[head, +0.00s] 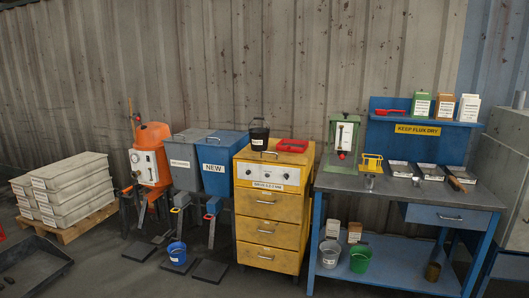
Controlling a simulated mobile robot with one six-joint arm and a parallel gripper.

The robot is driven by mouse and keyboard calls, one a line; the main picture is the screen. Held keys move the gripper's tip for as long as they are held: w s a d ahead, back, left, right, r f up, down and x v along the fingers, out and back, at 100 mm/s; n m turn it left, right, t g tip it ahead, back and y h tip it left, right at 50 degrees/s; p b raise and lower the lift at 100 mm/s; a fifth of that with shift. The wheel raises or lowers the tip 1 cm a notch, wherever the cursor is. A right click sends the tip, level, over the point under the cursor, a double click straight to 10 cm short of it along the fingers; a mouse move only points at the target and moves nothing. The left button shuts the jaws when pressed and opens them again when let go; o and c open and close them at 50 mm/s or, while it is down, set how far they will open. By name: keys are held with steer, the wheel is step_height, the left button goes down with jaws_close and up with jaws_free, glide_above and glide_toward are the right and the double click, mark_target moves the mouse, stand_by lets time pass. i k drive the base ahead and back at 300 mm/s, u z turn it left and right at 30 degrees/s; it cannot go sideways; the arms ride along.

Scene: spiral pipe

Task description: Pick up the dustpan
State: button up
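No thing in the head view is plainly a dustpan at this size. A small flat red piece (391,112) with what looks like a short handle lies on the blue shelf (440,121) above the workbench. A red shallow tray-like piece (292,145) lies on top of the yellow drawer cabinet (270,205), right of a black bucket (259,135). I cannot tell whether either is the dustpan. My gripper is not in view.
The blue workbench (400,215) holds a green machine (343,137) and several metal trays. A blue bucket (177,253) stands on the floor among pedals. A dark tray (38,262) is at lower left, near stacked boxes (68,182). Some floor in front is clear.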

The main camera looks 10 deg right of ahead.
mark_target(285, 144)
steer(key=z, duration=0.1)
steer(key=k, duration=0.15)
steer(key=u, duration=0.45)
steer(key=i, duration=0.45)
steer(key=u, duration=0.7)
steer(key=i, duration=1.55)
steer(key=z, duration=0.5)
steer(key=i, duration=1.1)
steer(key=z, duration=0.35)
